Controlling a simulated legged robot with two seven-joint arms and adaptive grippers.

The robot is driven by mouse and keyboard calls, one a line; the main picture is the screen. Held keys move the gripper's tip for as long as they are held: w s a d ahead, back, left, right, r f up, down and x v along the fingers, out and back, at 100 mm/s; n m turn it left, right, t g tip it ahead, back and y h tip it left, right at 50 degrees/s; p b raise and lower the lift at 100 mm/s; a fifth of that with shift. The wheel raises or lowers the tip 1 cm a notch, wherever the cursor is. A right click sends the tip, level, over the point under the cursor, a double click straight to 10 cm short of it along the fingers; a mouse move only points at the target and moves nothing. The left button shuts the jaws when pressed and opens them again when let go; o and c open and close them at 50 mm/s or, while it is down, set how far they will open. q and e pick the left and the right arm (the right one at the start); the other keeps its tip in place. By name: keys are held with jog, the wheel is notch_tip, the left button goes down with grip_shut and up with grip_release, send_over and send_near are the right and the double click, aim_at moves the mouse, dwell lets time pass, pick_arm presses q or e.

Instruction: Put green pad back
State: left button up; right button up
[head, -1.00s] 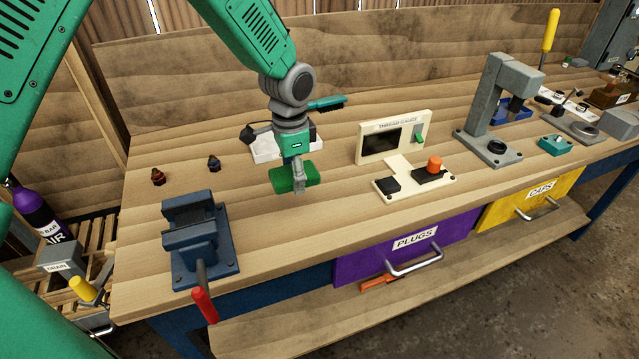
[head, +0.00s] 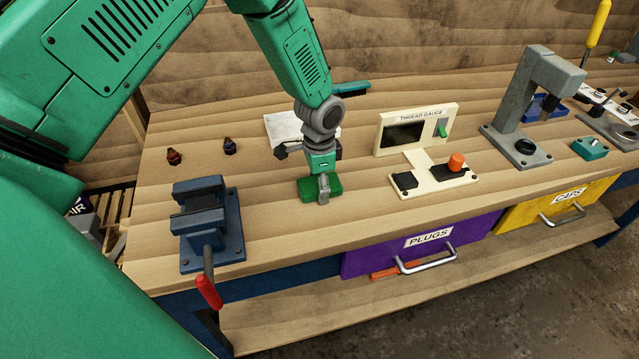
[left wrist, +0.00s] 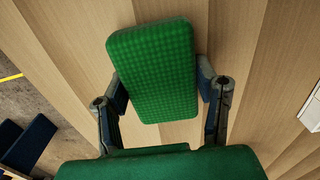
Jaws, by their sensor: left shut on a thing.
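The green pad (head: 308,190) is a small flat block with rounded corners, at the middle of the workbench in the head view, between the blue vise and the thread gauge. My left gripper (head: 323,190) points down and is shut on the pad. In the left wrist view the pad (left wrist: 152,70) lies between the two fingers (left wrist: 165,98), over the wooden bench top. Whether the pad touches the bench I cannot tell. My right gripper is not in view.
The blue vise (head: 208,225) with a red-ended handle stands left of the pad. The thread gauge (head: 417,130) is to the right. Two small fittings (head: 229,146) stand at the back left. Bare wood surrounds the pad in front.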

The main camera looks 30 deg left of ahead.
pick_arm(q)
jog(key=shift+d+r, duration=0.1)
jog(key=shift+d, duration=0.15)
jog(key=o, duration=1.2)
jog(key=shift+a, duration=0.2)
jog(key=shift+r, duration=0.25)
notch_tip(320, 180, up, 11)
jog(key=b, duration=0.1)
jog(key=shift+r, duration=0.2)
